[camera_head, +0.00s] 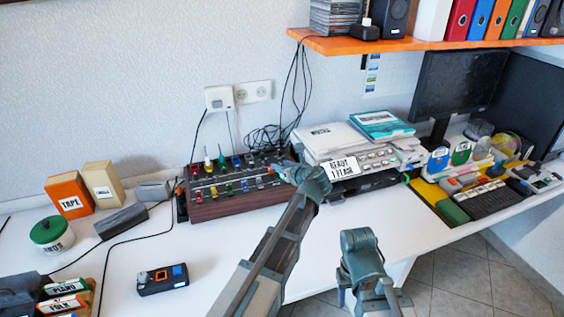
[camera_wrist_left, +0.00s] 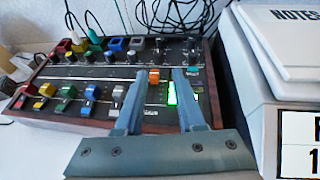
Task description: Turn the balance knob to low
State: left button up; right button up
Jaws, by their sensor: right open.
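A mixer (camera_head: 232,199) with wooden sides, coloured sliders and small knobs stands against the wall; it fills much of the left wrist view (camera_wrist_left: 110,118). I cannot read which knob is the balance knob. Dark knobs (camera_wrist_left: 191,58) sit at its back right. My left gripper (camera_head: 284,170) is over the mixer's right end. In the left wrist view its fingers (camera_wrist_left: 160,74) are apart, with an orange slider cap (camera_wrist_left: 154,75) seen between them and a lit green strip (camera_wrist_left: 172,93) beside the right finger. My right gripper (camera_head: 343,297) is low at the table's front edge, mostly hidden, away from the mixer.
A printer-like device (camera_head: 375,158) with a "READY" sign stands close right of the mixer. Cables (camera_head: 262,138) lie behind.

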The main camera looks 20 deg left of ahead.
aim_at(280, 151)
pick_arm(q)
jog(key=shift+w+a+f+m+t+h, duration=0.3)
jog(key=shift+w+m+h, duration=0.25)
jog(key=shift+m+h, duration=0.25)
jog(key=shift+w+m+t+h, duration=0.4)
jog(key=shift+m+h, duration=0.1)
jog(key=shift+m, duration=0.1)
jog(key=shift+w+r+m+t+h, duration=0.45)
jog(key=shift+w+m+t+h, duration=0.25)
jog(key=shift+m+h, duration=0.25)
jog(key=b+x, duration=0.5)
jog(key=x, duration=0.8)
jog(key=shift+w+a+f, duration=0.2)
jog(key=shift+w, duration=0.05)
grip_shut()
